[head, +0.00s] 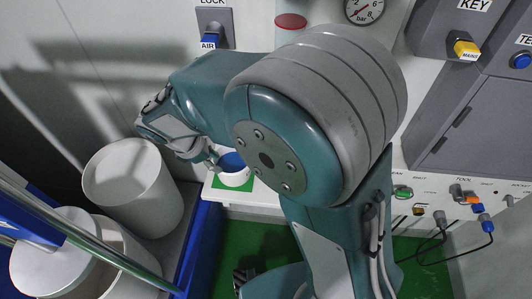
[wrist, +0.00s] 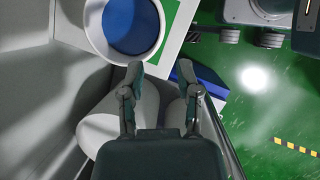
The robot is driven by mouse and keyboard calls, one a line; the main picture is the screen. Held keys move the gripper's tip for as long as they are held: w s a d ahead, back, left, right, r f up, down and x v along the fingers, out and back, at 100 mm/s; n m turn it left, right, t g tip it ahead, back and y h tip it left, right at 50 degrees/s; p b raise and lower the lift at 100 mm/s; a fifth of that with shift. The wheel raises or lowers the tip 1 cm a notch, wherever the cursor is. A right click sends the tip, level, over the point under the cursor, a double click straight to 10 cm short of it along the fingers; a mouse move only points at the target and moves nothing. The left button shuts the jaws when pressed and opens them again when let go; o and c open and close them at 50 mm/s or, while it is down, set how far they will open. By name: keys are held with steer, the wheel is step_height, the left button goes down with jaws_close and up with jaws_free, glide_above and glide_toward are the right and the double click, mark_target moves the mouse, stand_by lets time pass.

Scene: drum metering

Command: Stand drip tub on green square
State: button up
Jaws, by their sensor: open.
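The drip tub is a small white round tub with a blue inside. In the head view the drip tub (head: 236,179) stands upright on a white ledge, over the green square (head: 218,184), whose green shows around its base. In the wrist view the drip tub (wrist: 94,36) is at the top, and the green square (wrist: 168,38) shows on its right; the rest is hidden under the tub. My gripper (wrist: 160,75) is open and empty. Its left fingertip overlaps the tub's near rim in the picture; I cannot tell whether they touch.
Large white drums (head: 133,190) stand at the left in a blue-edged bay (head: 201,245). A silver rail (head: 85,235) crosses the lower left. A panel with a yellow key (head: 466,49) and a grey cabinet (head: 478,125) are at the right. Green floor (head: 430,275) lies below.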

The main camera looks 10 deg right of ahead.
steer(key=s+d+r+m+t+y, duration=0.2)
steer(key=s+d+r+m, duration=0.4)
steer(key=d+m, duration=0.3)
steer(key=s+d+r+m+t+y, duration=0.2)
steer(key=s+d+r+m, duration=0.5)
steer(key=d+r+m, duration=0.1)
steer(key=shift+d+r+m, duration=0.2)
steer(key=shift+d+m, duration=0.7)
steer(key=shift+d, duration=0.2)
